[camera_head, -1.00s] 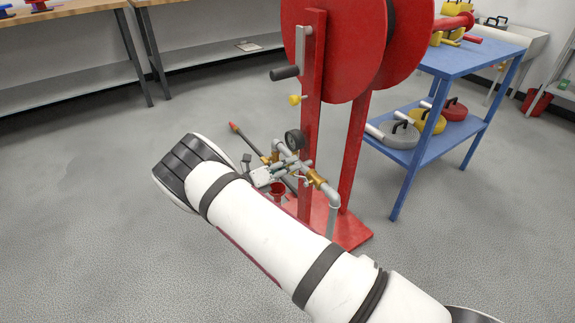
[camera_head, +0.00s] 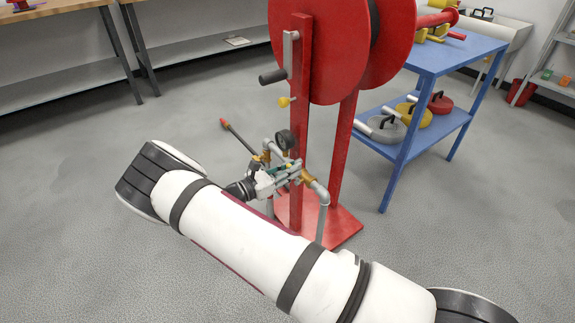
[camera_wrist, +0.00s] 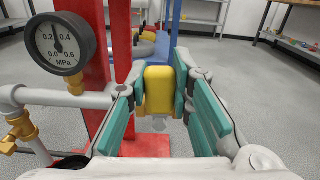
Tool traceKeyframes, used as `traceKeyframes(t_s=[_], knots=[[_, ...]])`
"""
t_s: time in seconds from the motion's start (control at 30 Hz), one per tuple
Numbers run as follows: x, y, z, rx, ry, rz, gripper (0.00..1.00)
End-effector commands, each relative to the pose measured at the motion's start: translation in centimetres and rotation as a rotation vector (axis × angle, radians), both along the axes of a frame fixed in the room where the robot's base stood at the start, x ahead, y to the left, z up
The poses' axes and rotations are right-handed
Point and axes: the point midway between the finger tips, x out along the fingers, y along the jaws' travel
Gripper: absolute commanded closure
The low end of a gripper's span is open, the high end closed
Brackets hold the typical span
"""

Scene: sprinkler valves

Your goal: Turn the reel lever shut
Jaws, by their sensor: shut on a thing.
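The lever has a yellow grip (camera_wrist: 159,88), seen close in the wrist view between the teal finger pads. My gripper (camera_wrist: 158,95) is shut on this yellow grip, with a pad on each side. In the head view my gripper (camera_head: 284,170) reaches the grey pipework below the pressure gauge (camera_head: 286,139), in front of the red reel stand. The lever is hidden there by the gripper and pipes. The gauge (camera_wrist: 60,43) also shows at the left of the wrist view. The lever's pivot and its angle to the pipe cannot be made out.
The red hose reel (camera_head: 335,45) stands on a red base (camera_head: 345,226), with a black crank handle (camera_head: 273,76) and small yellow knob (camera_head: 284,101) above the pipes. A blue cart (camera_head: 408,150) stands at right. Floor at left is clear.

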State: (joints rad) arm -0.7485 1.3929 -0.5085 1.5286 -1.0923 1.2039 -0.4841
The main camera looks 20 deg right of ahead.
Motion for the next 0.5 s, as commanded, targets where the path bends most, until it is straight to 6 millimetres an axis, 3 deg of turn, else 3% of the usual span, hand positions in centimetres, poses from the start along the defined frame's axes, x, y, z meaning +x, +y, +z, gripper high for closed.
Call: traceKeyframes(t_s=[0.5], knots=[[-0.56,-0.04,-0.02,0.026,-0.078,0.001,1.00]])
